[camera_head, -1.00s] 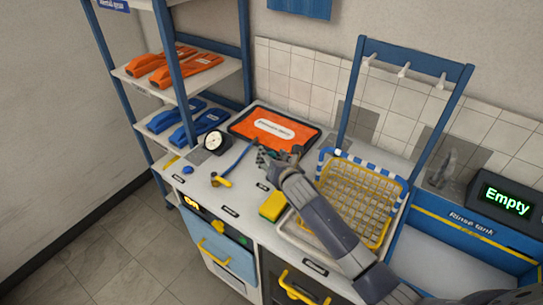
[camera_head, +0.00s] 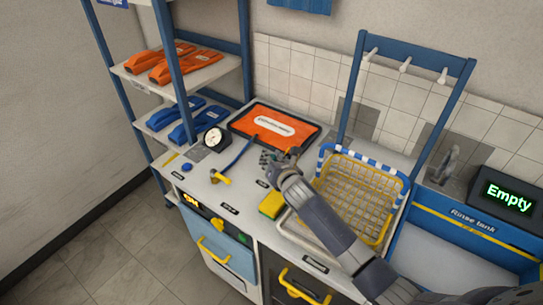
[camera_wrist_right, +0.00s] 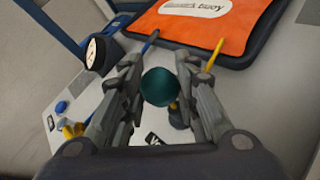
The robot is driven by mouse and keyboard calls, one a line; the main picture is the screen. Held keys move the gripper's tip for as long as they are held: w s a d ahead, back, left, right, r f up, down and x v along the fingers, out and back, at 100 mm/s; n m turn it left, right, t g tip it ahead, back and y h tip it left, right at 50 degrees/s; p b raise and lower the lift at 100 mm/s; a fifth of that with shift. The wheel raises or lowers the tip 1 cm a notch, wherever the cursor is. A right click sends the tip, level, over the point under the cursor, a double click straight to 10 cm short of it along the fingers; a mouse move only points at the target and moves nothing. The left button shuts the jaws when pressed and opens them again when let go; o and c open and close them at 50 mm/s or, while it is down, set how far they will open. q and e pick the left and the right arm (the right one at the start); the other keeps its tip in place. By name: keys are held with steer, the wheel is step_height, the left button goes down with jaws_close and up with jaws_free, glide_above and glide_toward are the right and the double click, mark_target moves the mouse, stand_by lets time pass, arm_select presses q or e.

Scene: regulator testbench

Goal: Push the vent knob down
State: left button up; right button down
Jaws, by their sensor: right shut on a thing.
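A dark teal round knob (camera_wrist_right: 159,87) sits between the fingers of my right gripper (camera_wrist_right: 160,92) in the right wrist view. It appears to be the vent knob, but no label on it is readable. The fingers lie on both sides of it and are shut on it. In the head view my right gripper (camera_head: 277,160) is over the bench, in front of the orange tray, and largely hides the knob. My left gripper is in neither view.
The orange tray (camera_head: 250,117) lies behind my gripper. A round gauge (camera_head: 214,138), a blue hose or rod (camera_head: 239,153), a yellow valve handle (camera_head: 219,177) and a blue button (camera_head: 187,168) are to its left. A yellow sponge (camera_head: 271,205) and a wire basket (camera_head: 360,200) are nearby.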

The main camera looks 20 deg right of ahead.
mark_target(272, 155)
steer(key=shift+f, duration=0.45)
steer(key=c, duration=1.2)
jaws_free()
step_height(272, 155, up, 10)
steer(key=shift+f, duration=0.1)
